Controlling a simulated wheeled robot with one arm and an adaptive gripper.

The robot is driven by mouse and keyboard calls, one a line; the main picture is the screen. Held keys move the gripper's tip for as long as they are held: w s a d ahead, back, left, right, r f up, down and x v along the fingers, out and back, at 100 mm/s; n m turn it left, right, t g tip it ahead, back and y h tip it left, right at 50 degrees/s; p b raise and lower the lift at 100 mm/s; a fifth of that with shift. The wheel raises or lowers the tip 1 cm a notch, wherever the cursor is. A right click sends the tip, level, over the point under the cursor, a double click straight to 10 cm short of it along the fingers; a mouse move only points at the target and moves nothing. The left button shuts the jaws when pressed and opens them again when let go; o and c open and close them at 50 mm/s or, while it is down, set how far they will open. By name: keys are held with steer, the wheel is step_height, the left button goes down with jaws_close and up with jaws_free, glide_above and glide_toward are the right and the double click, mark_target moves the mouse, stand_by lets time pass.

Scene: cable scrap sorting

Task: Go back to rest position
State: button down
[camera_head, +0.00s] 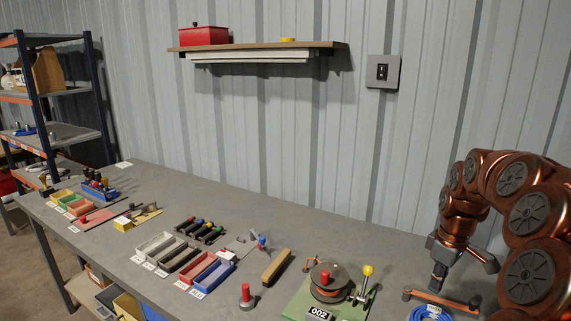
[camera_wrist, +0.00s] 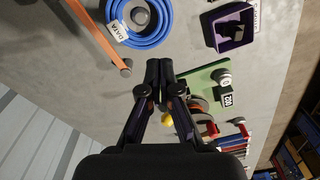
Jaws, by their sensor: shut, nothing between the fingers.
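My gripper (camera_head: 439,283) is at the right of the head view, held over the workbench (camera_head: 345,240) at the end of my copper-coloured arm. In the wrist view my gripper (camera_wrist: 165,66) has its two dark fingers together with nothing between them. A coil of blue cable (camera_wrist: 158,33) with a white label lies on the bench beyond the fingertips, beside an orange bar (camera_wrist: 92,33). A green board (camera_wrist: 205,73) lies just right of the fingers. In the head view the blue coil (camera_head: 428,314) is partly cut off at the bottom edge.
The green board carries a brown spool (camera_head: 330,280) and a yellow-knobbed lever (camera_head: 368,270). Several coloured trays (camera_head: 205,270) stand mid-bench. A purple bin (camera_wrist: 232,28) is beyond the board. A wall shelf (camera_head: 260,46) hangs above. The bench's rear strip is mostly clear.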

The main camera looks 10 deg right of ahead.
steer(key=s+a+r, duration=0.1)
steer(key=s+a, duration=0.2)
steer(key=a, duration=0.3)
steer(key=s+a+r+m, duration=0.1)
steer(key=s+a, duration=0.1)
steer(key=a, duration=0.4)
steer(key=s+a+r, duration=0.1)
steer(key=s+a, duration=0.2)
steer(key=a, duration=0.4)
steer(key=s+a+f+m, duration=0.1)
steer(key=s+a, duration=0.1)
steer(key=s, duration=0.4)
steer(key=s+a+f+m+g, duration=0.1)
steer(key=s+a+f+m, duration=0.1)
steer(key=s, duration=0.4)
steer(key=s+a+f+m+g, duration=0.1)
steer(key=s+a, duration=0.3)
steer(key=s, duration=0.2)
steer(key=shift+s+a+f+m+h, duration=0.15)
steer(key=shift+a+f+m+h, duration=0.05)
steer(key=shift+a+m+h, duration=0.1)
steer(key=shift+d, duration=0.1)
